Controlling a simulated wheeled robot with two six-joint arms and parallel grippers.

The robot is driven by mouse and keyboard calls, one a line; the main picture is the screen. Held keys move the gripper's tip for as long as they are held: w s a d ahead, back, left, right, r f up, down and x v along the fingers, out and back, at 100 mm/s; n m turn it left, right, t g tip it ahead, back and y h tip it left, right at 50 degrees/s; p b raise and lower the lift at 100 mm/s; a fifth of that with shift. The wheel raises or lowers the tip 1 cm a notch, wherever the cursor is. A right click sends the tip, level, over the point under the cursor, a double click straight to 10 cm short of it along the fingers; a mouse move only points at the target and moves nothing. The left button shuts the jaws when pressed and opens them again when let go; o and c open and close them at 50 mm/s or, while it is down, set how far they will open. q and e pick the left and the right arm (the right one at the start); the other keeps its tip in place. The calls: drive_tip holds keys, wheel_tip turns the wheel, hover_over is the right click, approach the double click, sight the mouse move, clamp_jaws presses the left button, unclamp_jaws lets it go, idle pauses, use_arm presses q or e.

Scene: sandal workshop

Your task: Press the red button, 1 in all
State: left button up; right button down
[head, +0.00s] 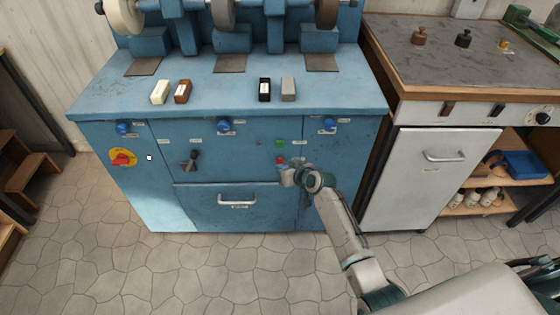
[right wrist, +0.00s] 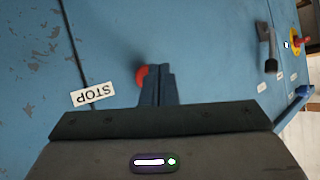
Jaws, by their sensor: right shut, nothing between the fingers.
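The red button (head: 281,160) is on the front of the blue cabinet, below a green button (head: 279,143). In the right wrist view the red button (right wrist: 142,75) shows only in part, its rest hidden by my fingers. My right gripper (head: 287,172) is shut and empty, its fingers pointing at the cabinet front right by the button. In the right wrist view the closed fingertips (right wrist: 158,72) overlap the button's edge. I cannot tell whether they touch it. My left gripper is not in view.
A STOP label (right wrist: 93,95) is beside the red button. A red rotary switch (head: 122,159) on a yellow plate and a dark lever (head: 191,160) are further left. A drawer handle (head: 236,200) is below. A white cabinet (head: 420,175) stands at right.

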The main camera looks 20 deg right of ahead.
drive_tip(key=shift+s+a, duration=0.1)
drive_tip(key=shift+s, duration=0.15)
drive_tip(key=s+p, duration=0.1)
drive_tip(key=s, duration=0.1)
drive_tip(key=s+a+p, duration=0.1)
drive_tip(key=s, duration=0.1)
drive_tip(key=shift+s+a, duration=0.2)
drive_tip(key=shift+s, duration=0.2)
idle(0.7)
